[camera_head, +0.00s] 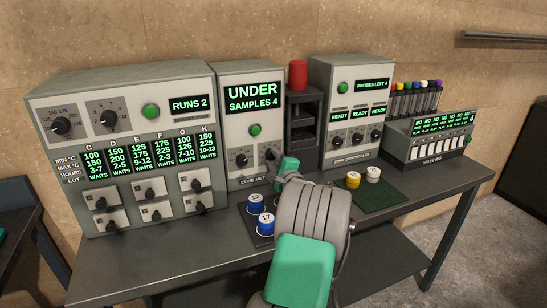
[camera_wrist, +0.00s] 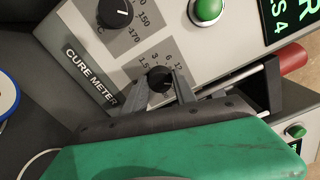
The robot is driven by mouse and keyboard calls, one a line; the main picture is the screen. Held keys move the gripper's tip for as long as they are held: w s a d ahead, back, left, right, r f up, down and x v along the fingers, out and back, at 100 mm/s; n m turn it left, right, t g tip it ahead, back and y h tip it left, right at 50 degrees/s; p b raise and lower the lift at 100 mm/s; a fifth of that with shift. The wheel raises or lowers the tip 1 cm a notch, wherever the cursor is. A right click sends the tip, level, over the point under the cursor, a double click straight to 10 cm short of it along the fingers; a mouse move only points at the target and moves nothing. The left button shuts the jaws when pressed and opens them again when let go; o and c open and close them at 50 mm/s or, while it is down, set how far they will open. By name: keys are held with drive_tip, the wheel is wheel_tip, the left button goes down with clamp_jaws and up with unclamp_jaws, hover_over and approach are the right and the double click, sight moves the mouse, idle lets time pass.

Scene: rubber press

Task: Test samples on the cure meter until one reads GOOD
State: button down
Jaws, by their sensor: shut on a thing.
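The cure meter (camera_head: 236,132) stands on the bench with its display reading "UNDER / SAMPLES 4". It has a green button (camera_head: 255,130) and two dials below, also seen in the wrist view. My gripper (camera_wrist: 163,92) is shut on the cure meter's right dial knob (camera_wrist: 160,78); in the head view my arm partly hides that knob. Two blue numbered samples, one marked 17 (camera_head: 265,222) and another behind it (camera_head: 255,203), stand left of my arm. A yellow-sided sample (camera_head: 353,180) and a white one (camera_head: 373,174) stand on a green mat (camera_head: 385,196).
A cabinet reading "RUNS 2" (camera_head: 120,140) with several knobs is at left. A black shelf stand (camera_head: 303,125) with a red cylinder (camera_head: 298,74) on top is beside the meter. Bare bench (camera_head: 440,177) lies before the rig.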

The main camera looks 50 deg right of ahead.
idle(0.4)
drive_tip(key=c, duration=1)
unclamp_jaws()
drive_tip(key=shift+s, duration=0.1)
drive_tip(key=b+v, duration=0.1)
drive_tip(key=v, duration=0.6)
drive_tip(key=shift+s+a, duration=0.2)
drive_tip(key=shift+s, duration=0.05)
drive_tip(key=shift+c, duration=0.3)
